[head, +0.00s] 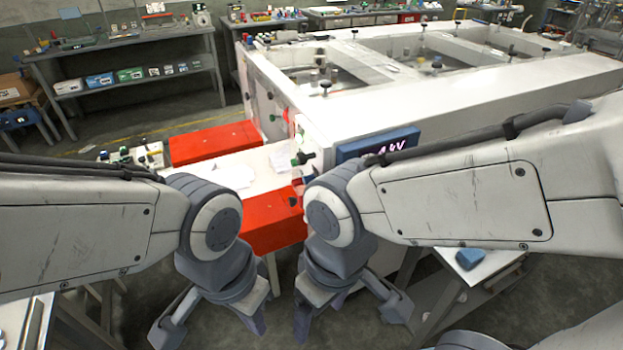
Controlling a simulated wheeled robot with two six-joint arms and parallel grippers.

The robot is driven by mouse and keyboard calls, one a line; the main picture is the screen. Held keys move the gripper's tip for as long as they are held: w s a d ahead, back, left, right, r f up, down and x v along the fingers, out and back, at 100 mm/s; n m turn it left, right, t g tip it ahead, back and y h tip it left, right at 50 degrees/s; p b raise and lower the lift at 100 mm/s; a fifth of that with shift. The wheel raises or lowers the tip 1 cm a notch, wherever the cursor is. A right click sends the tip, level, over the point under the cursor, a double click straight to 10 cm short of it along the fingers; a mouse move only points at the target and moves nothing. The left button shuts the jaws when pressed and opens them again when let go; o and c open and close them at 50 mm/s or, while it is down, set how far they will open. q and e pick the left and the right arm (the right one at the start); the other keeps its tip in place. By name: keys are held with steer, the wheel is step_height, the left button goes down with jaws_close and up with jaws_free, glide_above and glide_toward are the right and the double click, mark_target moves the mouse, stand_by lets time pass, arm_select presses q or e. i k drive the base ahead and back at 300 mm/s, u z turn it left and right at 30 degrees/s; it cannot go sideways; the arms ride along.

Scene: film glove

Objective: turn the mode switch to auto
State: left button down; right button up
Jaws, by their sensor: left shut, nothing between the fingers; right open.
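A dark knob with a green part (302,158) sticks out of the end face of the white machine (330,100), just left of a blue display. I cannot tell whether it is the mode switch, and no auto label can be read. A small box with dark and green knobs (145,156) also shows at left, beyond my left arm. My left gripper (212,322) is shut and empty, hanging low in front of the machine. My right gripper (350,312) is open and empty, pointing down below the display. Both are apart from the knobs. My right arm hides part of the machine's front.
Red blocks (212,142) flank a white bed (258,163) with crumpled clear film. The blue display (378,143) shows partly hidden bright characters. A small table with a blue item (469,258) stands at right. Shelves (130,82) stand at the back left.

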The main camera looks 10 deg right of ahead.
mark_target(301, 158)
steer(key=z, duration=1.6)
steer(key=k, duration=0.85)
steer(key=u, duration=2.1)
steer(key=i, duration=0.5)
steer(key=z, duration=0.05)
